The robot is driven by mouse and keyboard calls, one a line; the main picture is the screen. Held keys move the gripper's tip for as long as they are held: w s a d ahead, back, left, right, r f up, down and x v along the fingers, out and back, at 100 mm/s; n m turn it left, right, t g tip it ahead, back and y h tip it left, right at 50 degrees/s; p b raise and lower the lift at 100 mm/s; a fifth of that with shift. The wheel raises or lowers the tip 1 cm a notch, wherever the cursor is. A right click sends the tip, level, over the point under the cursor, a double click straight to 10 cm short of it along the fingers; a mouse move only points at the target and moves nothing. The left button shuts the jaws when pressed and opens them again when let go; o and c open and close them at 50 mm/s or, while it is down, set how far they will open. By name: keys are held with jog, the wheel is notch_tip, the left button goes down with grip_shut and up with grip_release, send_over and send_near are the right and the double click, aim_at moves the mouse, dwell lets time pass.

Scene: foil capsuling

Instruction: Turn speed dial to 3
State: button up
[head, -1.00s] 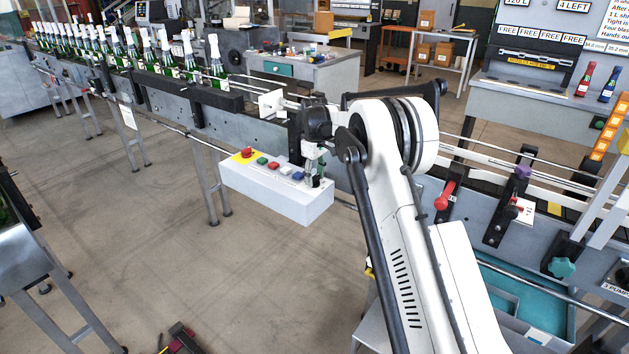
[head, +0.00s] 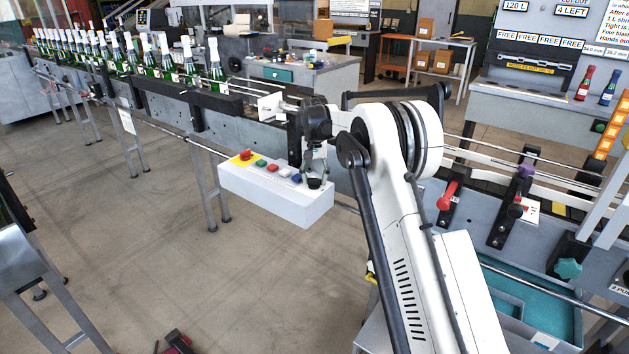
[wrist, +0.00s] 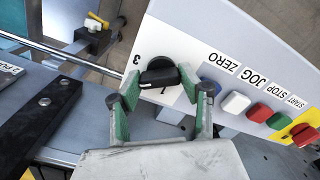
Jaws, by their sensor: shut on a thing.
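The speed dial (wrist: 158,72) is a black round knob with a raised bar grip, on the end of a white control box (head: 275,195). In the wrist view, a printed "3" stands beside it at the upper left and another, partly hidden mark just below it. The bar lies roughly across the picture; its exact setting cannot be told. My gripper (wrist: 161,84), with green-padded fingers, is shut on the dial, one finger on each side. In the head view my gripper (head: 316,172) reaches down onto the right end of the box.
Coloured buttons labelled ZERO, JOG, STOP and START line the box, with a red emergency stop (head: 246,155) on yellow at the far end. A conveyor with green bottles (head: 160,67) runs behind. A red-handled lever (head: 447,195) is right of my arm.

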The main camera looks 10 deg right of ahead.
jog(key=m, duration=0.6)
jog(key=shift+m+b, duration=0.4)
dwell(0.4)
jog(key=o, duration=1.1)
jog(key=shift+o, duration=0.2)
notch_tip(320, 180, up, 12)
